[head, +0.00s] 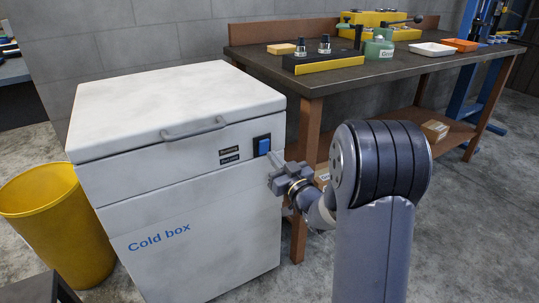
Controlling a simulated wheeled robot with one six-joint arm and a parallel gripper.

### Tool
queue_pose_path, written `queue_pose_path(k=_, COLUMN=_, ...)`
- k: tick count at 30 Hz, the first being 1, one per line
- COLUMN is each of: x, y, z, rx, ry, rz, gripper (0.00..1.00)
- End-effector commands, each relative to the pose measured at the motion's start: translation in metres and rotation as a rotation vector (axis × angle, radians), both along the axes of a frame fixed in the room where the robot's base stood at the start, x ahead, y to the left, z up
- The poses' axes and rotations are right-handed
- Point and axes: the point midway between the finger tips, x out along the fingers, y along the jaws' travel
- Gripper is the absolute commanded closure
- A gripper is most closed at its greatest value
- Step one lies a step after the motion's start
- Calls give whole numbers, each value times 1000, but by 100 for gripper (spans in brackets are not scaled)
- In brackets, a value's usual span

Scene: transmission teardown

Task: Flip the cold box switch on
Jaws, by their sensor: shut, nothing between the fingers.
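The cold box (195,220) is a white chest with a closed lid and a grey handle, standing on the floor left of centre in the head view. Its blue switch (262,145) sits in a dark frame at the upper right of the front face, beside two small black labels. My gripper (272,172) is shut and empty, just below and slightly right of the switch, close to the front face. I cannot tell whether it touches the box. The switch is in plain view, but its rocker position is too small to tell.
A yellow bin (60,225) stands left of the box. A workbench (400,72) stands behind and to the right, with a green can (378,48), a white tray (432,49) and an orange tray (459,45) on top. The floor at right is clear.

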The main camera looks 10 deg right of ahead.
Motion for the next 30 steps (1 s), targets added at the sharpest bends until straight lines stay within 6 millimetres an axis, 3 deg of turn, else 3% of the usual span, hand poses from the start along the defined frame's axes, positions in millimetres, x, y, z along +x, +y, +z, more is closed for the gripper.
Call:
queue_pose_path(k=3, x=16, y=6, z=2, rx=0, ry=-1, rz=1, gripper=100)
queue_pose_path(k=9, x=30, y=9, z=5, rx=-1, ry=0, rz=0, gripper=100)
queue_pose_path(k=23, x=32, y=10, z=8, rx=-2, ry=8, rz=-1, gripper=100)
queue_pose_path(k=30, x=38, y=13, z=18, rx=-29, ry=96, rz=1, gripper=100)
